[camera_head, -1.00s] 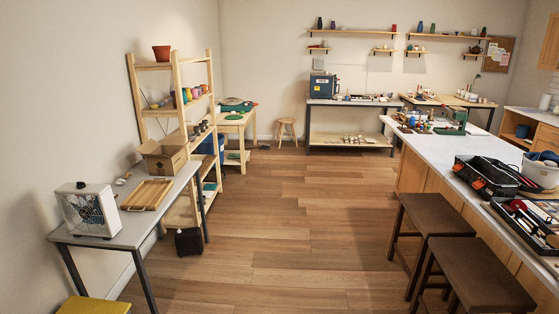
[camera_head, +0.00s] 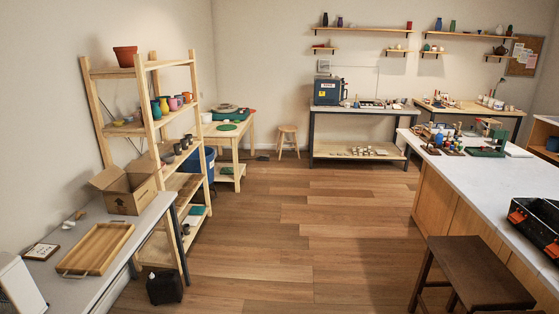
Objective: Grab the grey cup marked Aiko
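Several small dark grey cups (camera_head: 178,149) stand in a row on a middle board of the wooden shelf (camera_head: 152,134) at the left. They are small and far off, and I cannot read a name on any of them, so I cannot tell which is marked Aiko. On the board above them stand coloured cups, among them a teal one (camera_head: 164,105), a pink one (camera_head: 174,103) and an orange one (camera_head: 186,98). Neither of my grippers is in view.
A grey side table at the left holds a cardboard box (camera_head: 127,190) and a wooden tray (camera_head: 98,249). A black bin (camera_head: 164,288) stands on the floor by the shelf. A brown stool (camera_head: 475,272) and the white-topped counter (camera_head: 470,178) are at the right. The middle floor is clear.

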